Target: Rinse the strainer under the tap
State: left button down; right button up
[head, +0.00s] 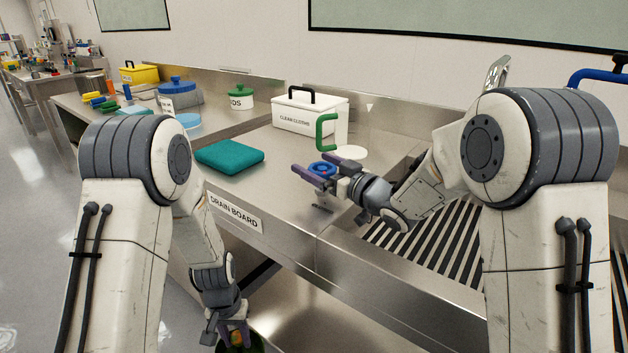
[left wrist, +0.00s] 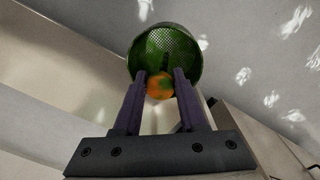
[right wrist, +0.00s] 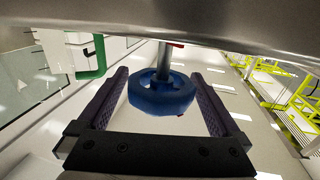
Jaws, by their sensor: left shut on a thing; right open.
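The strainer (left wrist: 165,45), a green mesh cup, shows in the left wrist view just beyond my left fingertips. An orange knob-like part with green patches (left wrist: 159,87) sits between the fingers of my left gripper (left wrist: 160,74), which is shut on it. In the head view that gripper (head: 237,333) hangs low in front of the counter, with the dark green strainer rim (head: 258,345) partly cut off. My right gripper (head: 308,169) is open above the drain board. A blue wheel on a grey stem (right wrist: 162,96) lies between its spread fingers; contact cannot be told. A chrome fitting, perhaps the tap (head: 497,72), is partly hidden.
The drain board (head: 285,205) has bare metal around a teal folded cloth (head: 229,156). A slatted sink grid (head: 430,245) lies right, partly behind my right arm.

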jog(key=shift+w+a, duration=0.35)
jog(key=shift+c, duration=0.3)
jog(key=c, duration=1.2)
pick_arm(q)
notch_tip(320, 180, up, 3)
jog(key=p, duration=0.3)
jog(key=shift+r, duration=0.2)
pick_arm(e)
jog(key=n+g+y, duration=0.2)
jog(key=shift+s+r+g, duration=0.1)
jog(key=shift+r+g, duration=0.2)
pick_arm(q)
jog(key=shift+r+p, duration=0.3)
jog(key=shift+p, duration=0.15)
pick_arm(e)
jog(key=shift+s+a+n+g+y, duration=0.1)
jog(key=shift+a+n+g+y, duration=0.05)
jog(key=shift+n+g+y, duration=0.25)
pick_arm(q)
jog(key=shift+r, duration=0.15)
pick_arm(e)
jog(key=shift+s+f+n+g+y, duration=0.1)
jog(key=shift+f+n+g+y, duration=0.1)
jog(key=shift+n+g+y, duration=0.15)
jog(key=shift+a, duration=0.1)
jog(key=o, duration=1.3)
jog(key=shift+c, duration=0.2)
